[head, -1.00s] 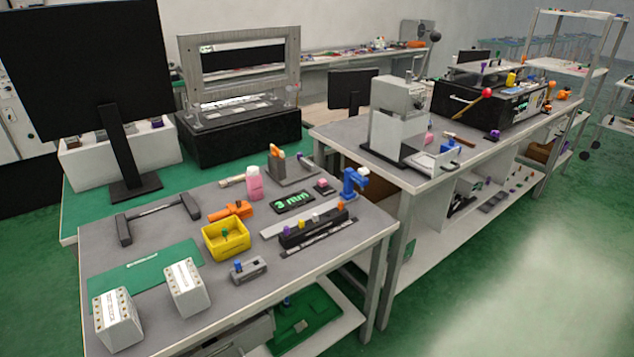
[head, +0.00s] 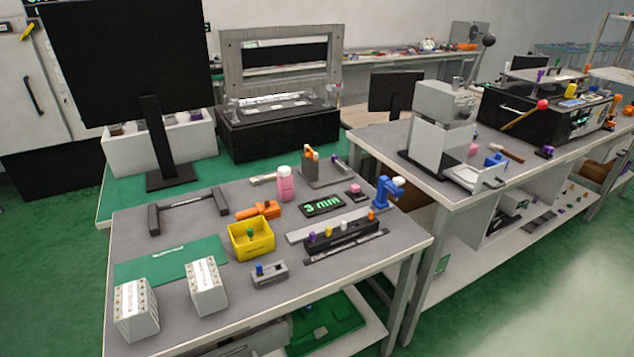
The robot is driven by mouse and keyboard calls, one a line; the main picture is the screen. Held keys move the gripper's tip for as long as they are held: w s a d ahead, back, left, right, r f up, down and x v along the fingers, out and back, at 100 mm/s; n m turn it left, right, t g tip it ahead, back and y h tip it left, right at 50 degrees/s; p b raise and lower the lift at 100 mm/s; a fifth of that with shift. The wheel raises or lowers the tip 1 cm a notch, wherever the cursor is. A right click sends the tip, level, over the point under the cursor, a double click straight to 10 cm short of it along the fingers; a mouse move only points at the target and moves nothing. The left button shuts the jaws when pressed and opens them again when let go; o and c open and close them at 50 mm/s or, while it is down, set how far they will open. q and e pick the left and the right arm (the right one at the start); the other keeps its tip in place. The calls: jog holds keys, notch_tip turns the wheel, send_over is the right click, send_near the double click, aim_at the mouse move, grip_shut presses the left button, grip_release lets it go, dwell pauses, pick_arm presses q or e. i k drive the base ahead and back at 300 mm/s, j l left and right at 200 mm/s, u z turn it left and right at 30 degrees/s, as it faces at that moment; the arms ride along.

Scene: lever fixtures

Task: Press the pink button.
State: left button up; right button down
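Another small pink piece (head: 473,149) shows beside the grey lever press on the right-hand bench. Neither of my grippers is in view, and nothing touches these pieces.
The near grey table (head: 180,245) holds a pink bottle (head: 286,186), a yellow bin (head: 251,240), white boxes (head: 207,287) and a dark rail with coloured pegs (head: 341,237). A lever press (head: 440,130) stands on the right bench (head: 385,137). Green floor is open at lower right.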

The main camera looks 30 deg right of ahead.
aim_at(355, 188)
jog(key=l+u, duration=0.25)
jog(key=l, duration=0.8)
jog(key=l+u, duration=0.3)
jog(key=l, duration=0.7)
jog(key=k, duration=0.05)
